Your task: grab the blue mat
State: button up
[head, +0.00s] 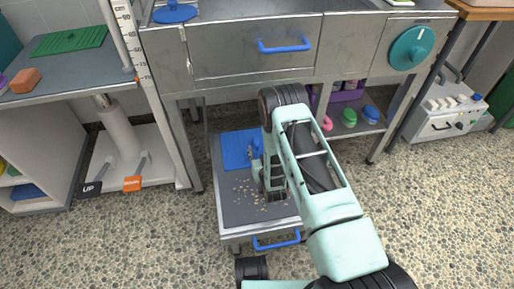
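The blue mat (234,151) lies flat at the back left of a low grey pulled-out tray (231,215). My arm reaches down over the right side of the tray. My gripper (255,158) is low over the tray at the mat's right edge. The arm and gripper hide part of the mat's right side. I cannot tell whether the fingers touch the mat or how far apart they are.
Crumbs (250,190) are scattered on the tray, which has a blue front handle (277,241). The steel counter (230,65) overhangs behind it. A green mat (70,40) and an orange block (25,80) lie on the left table. Speckled floor is clear around the tray.

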aim_at(257, 143)
jog(key=b+x, duration=0.3)
jog(key=x, duration=0.3)
jog(key=shift+w, duration=0.45)
grip_shut()
